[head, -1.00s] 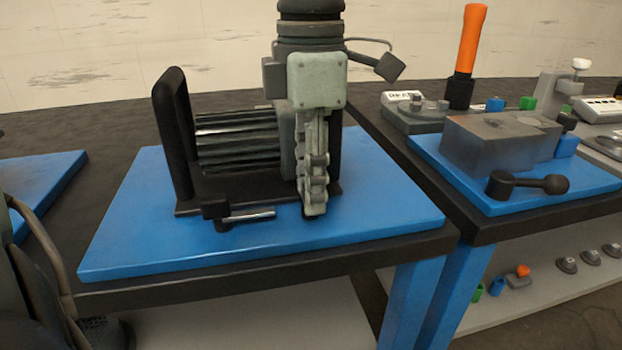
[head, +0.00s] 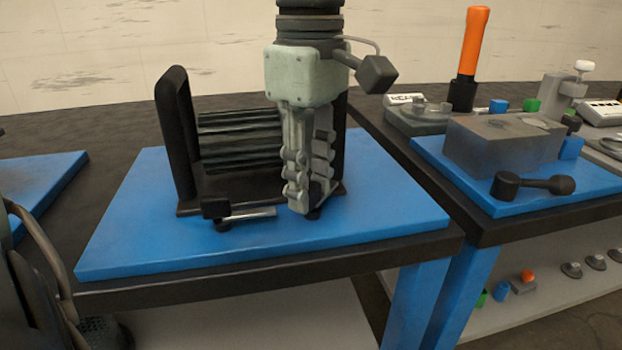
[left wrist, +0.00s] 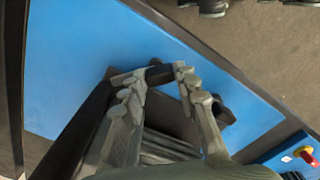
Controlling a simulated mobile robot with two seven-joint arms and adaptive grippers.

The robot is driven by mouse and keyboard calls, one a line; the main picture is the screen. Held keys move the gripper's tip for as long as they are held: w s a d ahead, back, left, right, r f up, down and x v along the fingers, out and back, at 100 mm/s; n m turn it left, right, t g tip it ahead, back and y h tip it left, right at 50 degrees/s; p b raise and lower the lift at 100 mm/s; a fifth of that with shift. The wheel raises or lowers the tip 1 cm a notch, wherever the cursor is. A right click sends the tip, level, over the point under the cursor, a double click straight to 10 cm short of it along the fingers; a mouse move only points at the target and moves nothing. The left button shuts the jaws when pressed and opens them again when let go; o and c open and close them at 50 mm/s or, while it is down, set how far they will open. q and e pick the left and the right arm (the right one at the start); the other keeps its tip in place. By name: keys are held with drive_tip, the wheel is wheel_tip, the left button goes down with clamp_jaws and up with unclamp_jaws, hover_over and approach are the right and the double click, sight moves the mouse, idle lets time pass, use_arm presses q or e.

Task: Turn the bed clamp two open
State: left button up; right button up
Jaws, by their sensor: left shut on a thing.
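My left gripper (head: 306,200) comes down from above at the right front corner of the black machine bed. In the left wrist view my left gripper (left wrist: 161,73) is shut on a short black piece (left wrist: 160,74), which looks like the handle of bed clamp two; in the head view the fingers hide most of it. The other bed clamp (head: 216,206), black with a silver bar (head: 248,214), stands at the bed's left front corner, apart from the gripper.
A ribbed dark cylinder (head: 238,140) and an upright black frame (head: 178,135) stand on the bed, close behind and left of the gripper. The blue mat (head: 390,205) is clear to the right. A grey block (head: 495,145) and black lever (head: 535,185) occupy the right table.

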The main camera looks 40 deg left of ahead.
use_arm(q)
drive_tip(key=m, duration=0.3)
drive_tip(key=shift+m, duration=0.8)
drive_tip(key=shift+a+m, duration=0.1)
drive_tip(key=shift+m, duration=0.7)
drive_tip(key=shift+m+p, duration=0.3)
drive_tip(key=shift+m, duration=1.1)
use_arm(e)
drive_tip(key=shift+w+a+f, duration=0.1)
drive_tip(key=shift+w+f, duration=0.05)
drive_tip(key=shift+f, duration=0.35)
drive_tip(key=shift+w+a+f, duration=0.1)
drive_tip(key=shift+f, duration=0.4)
drive_tip(key=shift+r, duration=0.1)
use_arm(q)
drive_tip(key=o, duration=1.1)
use_arm(e)
drive_tip(key=shift+d, duration=0.15)
use_arm(q)
drive_tip(key=shift+o, duration=0.2)
drive_tip(key=shift+r, duration=0.1)
